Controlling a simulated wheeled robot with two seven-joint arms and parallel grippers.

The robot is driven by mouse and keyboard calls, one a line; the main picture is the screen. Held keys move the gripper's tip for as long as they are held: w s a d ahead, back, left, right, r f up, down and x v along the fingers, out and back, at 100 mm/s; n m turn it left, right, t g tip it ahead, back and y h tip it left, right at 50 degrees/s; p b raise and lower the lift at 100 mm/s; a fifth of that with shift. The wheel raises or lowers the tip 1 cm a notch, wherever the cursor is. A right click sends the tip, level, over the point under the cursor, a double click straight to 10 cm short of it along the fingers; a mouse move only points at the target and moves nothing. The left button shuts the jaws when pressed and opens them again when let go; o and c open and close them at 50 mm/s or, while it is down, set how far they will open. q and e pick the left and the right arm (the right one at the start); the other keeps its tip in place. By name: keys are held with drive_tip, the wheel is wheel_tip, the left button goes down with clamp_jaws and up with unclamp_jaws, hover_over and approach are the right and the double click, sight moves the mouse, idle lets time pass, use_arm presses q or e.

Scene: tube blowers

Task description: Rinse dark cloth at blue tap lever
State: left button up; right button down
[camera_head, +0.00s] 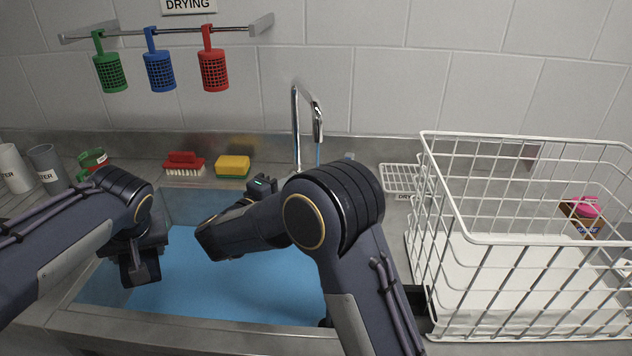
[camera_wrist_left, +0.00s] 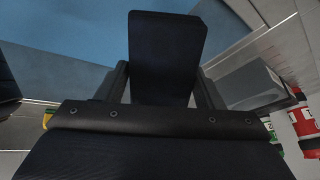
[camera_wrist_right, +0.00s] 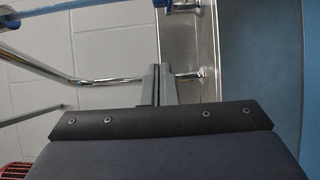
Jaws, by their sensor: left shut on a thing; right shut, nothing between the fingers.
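My left gripper (camera_wrist_left: 165,85) is shut on a dark navy piece, seemingly the dark cloth (camera_wrist_left: 166,45), over the blue sink basin (camera_head: 200,285). In the head view the dark piece (camera_head: 140,268) hangs at the basin's left side, hard to separate from the gripper. My right gripper (camera_wrist_right: 158,85) is shut and empty. Its fingertips are near chrome tap parts (camera_wrist_right: 187,78). The chrome tap (camera_head: 317,125) stands behind the basin. A thin blue strip shows below its spout; whether this is lever or water I cannot tell.
A white wire basket (camera_head: 520,240) stands on the right counter. A red brush (camera_head: 184,162) and a yellow-green sponge (camera_head: 233,166) lie on the back ledge. Cups (camera_head: 46,165) stand at left. Green, blue and red holders (camera_head: 159,72) hang from the wall rail.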

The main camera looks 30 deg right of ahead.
use_arm(q)
drive_tip(key=shift+f, duration=0.35)
drive_tip(key=shift+f+b, duration=0.25)
drive_tip(key=shift+b, duration=0.2)
use_arm(e)
drive_tip(key=w+d, duration=0.1)
drive_tip(key=d, duration=1)
drive_tip(key=shift+w+d, duration=0.3)
drive_tip(key=shift+w, duration=0.05)
use_arm(q)
drive_tip(key=shift+r, duration=0.1)
